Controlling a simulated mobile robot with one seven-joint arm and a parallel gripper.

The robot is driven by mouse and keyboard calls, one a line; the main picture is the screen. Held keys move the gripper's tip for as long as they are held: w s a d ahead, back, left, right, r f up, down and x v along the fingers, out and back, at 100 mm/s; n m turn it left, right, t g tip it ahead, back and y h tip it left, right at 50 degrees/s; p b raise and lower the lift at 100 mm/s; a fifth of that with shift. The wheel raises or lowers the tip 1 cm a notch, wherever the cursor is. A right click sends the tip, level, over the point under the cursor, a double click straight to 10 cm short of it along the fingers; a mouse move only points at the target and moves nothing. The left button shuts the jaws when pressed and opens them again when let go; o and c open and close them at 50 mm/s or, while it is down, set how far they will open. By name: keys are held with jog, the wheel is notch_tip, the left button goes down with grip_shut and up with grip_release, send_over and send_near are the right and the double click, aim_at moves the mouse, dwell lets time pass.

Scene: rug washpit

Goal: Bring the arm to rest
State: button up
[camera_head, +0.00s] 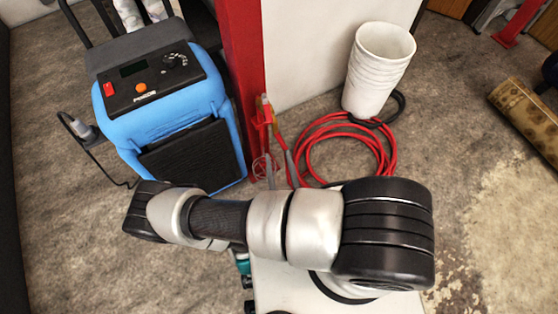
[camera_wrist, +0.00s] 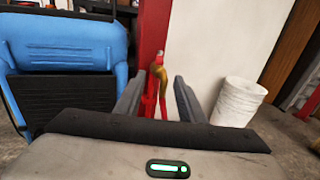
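My gripper (camera_wrist: 158,88) shows in the wrist view. Its two grey fingers stand apart with nothing held between them. Through the gap I see the red post (camera_wrist: 153,30) and a red and yellow hanging piece behind the fingers. In the head view my arm lies folded across the lower middle, in front of the blue machine and the red hose. I cannot make out the gripper clearly in that view.
A blue machine (camera_head: 170,115) with a control panel stands at left. A red post (camera_head: 240,70) rises beside a white wall. Stacked white buckets (camera_head: 377,70) and a coiled red hose (camera_head: 340,140) are behind the arm. A rolled rug (camera_head: 530,110) lies right. Stained floor between is open.

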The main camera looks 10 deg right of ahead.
dwell(0.4)
jog(key=w+d+r+m+g+h, duration=0.2)
jog(key=d+r+m+g+h, duration=0.15)
jog(key=r+m+h, duration=0.5)
jog(key=w+d+r+m+g+h, duration=0.2)
jog(key=d+r+m+g+h, duration=0.15)
jog(key=r+m+h, duration=0.45)
jog(key=s+d+r+m+g+y, duration=0.5)
jog(key=s+d+r+m+g, duration=0.25)
jog(key=r+m+g, duration=0.4)
jog(key=a+r+m+t+y+p, duration=0.2)
jog(key=r+m+y+p, duration=0.1)
jog(key=r, duration=0.5)
jog(key=a+r+m+t+y+p, duration=0.2)
jog(key=r+y+p, duration=0.2)
jog(key=r, duration=0.5)
jog(key=s+a+r+m+t+y+p, duration=0.1)
jog(key=a+r+m+t+y+p, duration=0.1)
jog(key=r+p, duration=0.4)
notch_tip(320, 180, up, 3)
jog(key=shift+a+r+m+y, duration=0.1)
jog(key=shift+a+m+y, duration=0.2)
jog(key=shift+m+y, duration=0.5)
